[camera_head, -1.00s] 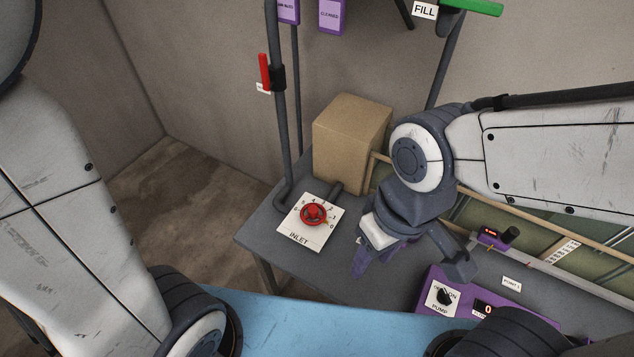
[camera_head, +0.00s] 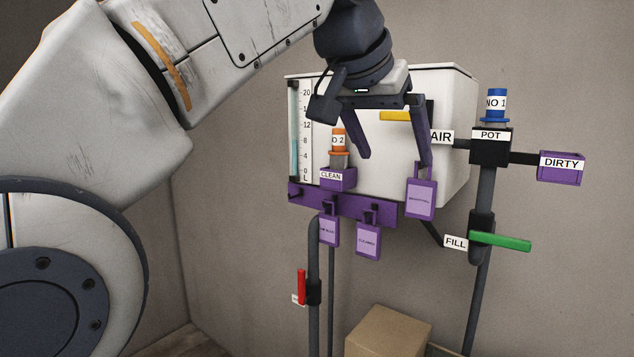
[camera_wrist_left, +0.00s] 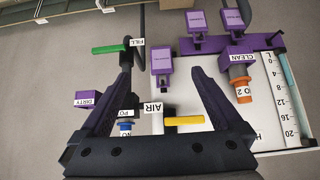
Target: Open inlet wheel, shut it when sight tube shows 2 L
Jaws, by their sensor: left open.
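The sight tube (camera_head: 293,150) stands upright on the left edge of the white tank (camera_head: 455,120), beside a scale marked up to 20. Its lower part looks bluish; I cannot read the exact level. The tube also shows at the right of the left wrist view (camera_wrist_left: 286,75). My left gripper (camera_head: 396,160) is open and empty in front of the tank, right of the tube, its purple fingers pointing down. Its fingers also show in the left wrist view (camera_wrist_left: 160,75).
An orange-capped bottle (camera_head: 338,140) sits in the CLEAN holder (camera_head: 338,181). Purple tags (camera_head: 421,198) hang below the tank. A yellow AIR lever (camera_head: 395,116), green FILL lever (camera_head: 500,241), red lever (camera_head: 301,286), blue-capped bottle (camera_head: 495,103) and cardboard box (camera_head: 390,335) are around.

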